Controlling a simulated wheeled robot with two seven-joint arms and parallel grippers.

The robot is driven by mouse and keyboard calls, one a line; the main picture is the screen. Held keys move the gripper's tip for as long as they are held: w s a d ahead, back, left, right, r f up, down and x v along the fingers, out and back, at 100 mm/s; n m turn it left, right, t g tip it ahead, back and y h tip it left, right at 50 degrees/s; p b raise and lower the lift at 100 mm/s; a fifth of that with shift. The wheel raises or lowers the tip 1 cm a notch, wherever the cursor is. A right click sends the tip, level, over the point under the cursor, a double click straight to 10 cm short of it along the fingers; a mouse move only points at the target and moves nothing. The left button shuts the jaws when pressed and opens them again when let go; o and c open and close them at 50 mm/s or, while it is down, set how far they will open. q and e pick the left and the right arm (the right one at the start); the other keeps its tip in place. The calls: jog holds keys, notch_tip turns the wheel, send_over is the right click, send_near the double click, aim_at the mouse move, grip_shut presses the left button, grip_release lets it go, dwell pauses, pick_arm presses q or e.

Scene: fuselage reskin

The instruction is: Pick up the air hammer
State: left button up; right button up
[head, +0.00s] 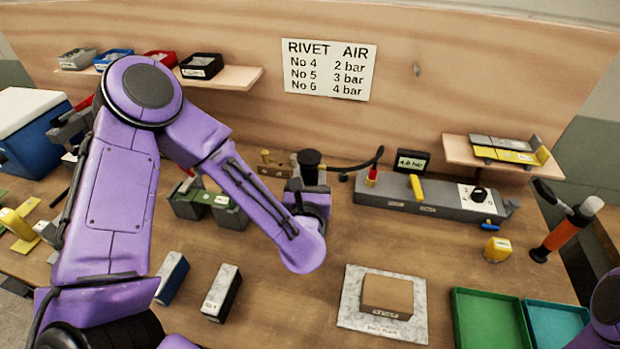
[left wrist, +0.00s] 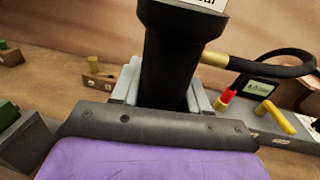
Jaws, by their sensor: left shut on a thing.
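The air hammer (left wrist: 175,60) is a black, upright cylinder with a brass fitting and a black hose on its right side. It fills the upper middle of the left wrist view, its top cut off by the frame. In the head view, its dark top (head: 310,158) shows above my left gripper (head: 311,185). In the left wrist view, the grey fingers of my left gripper (left wrist: 165,95) are on both sides of the black body, shut on it. Its lower end is hidden by my gripper, so I cannot tell whether it touches the bench. My right gripper is out of view.
A grey regulator bar (head: 435,203) with a yellow lever and a gauge stands right of the hammer. Green blocks (head: 207,205) stand left. A plate with a brown block (head: 387,295) and green tray (head: 488,318) lie in front. An orange-handled tool (head: 562,235) stands far right.

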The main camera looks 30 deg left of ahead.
pick_arm(q)
jog(key=shift+r, duration=0.1)
notch_tip(320, 180, up, 18)
jog(key=b, duration=0.1)
jog(key=shift+b, duration=0.3)
